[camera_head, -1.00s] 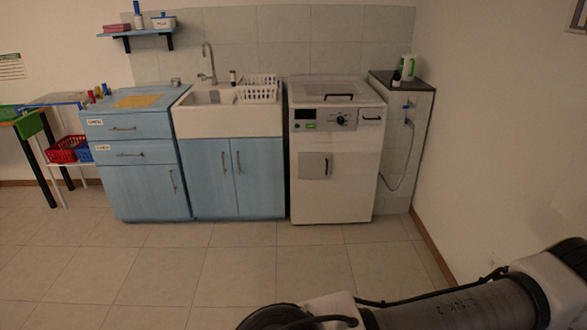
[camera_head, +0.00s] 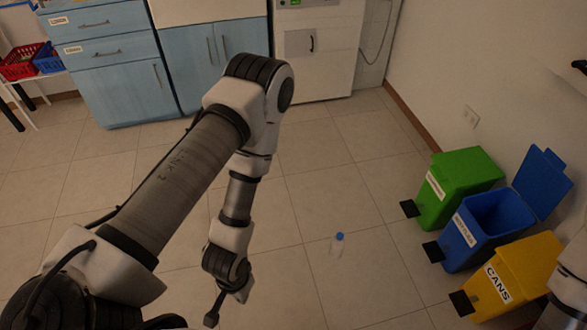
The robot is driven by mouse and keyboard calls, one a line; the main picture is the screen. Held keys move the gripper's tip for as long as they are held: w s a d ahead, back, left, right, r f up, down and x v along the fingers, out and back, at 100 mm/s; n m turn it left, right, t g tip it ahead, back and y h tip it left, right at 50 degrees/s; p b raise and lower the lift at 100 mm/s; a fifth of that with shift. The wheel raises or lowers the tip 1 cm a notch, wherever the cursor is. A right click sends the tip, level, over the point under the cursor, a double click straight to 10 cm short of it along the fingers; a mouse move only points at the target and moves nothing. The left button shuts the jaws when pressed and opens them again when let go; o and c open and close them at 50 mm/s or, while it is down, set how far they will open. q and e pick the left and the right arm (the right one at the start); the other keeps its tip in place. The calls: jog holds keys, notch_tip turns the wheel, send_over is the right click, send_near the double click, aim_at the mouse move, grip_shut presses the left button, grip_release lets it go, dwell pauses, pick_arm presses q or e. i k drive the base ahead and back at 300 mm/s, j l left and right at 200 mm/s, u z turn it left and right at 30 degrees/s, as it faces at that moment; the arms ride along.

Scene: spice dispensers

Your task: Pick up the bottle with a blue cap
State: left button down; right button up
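A small clear bottle (camera_head: 336,248) with a blue cap (camera_head: 340,236) stands on the tiled floor right of centre in the head view. It looks upright and nothing touches it. My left arm reaches across the left half of the picture and bends down. The end of my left gripper (camera_head: 213,314) shows small and dark near the bottom edge, left of the bottle and apart from it. Its fingers are too unclear to tell open from shut. Part of my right arm shows at the lower right edge; its gripper is out of view.
Green (camera_head: 458,190), blue (camera_head: 485,230) and yellow (camera_head: 520,275) bins stand along the right wall, the blue one with its lid open. Blue cabinets (camera_head: 110,80) and a white appliance (camera_head: 318,62) line the back. The floor around the bottle is clear.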

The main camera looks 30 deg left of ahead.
aim_at(338, 244)
jog(key=u, duration=0.35)
jog(key=i+l+u, duration=0.4)
jog(key=i+l, duration=0.35)
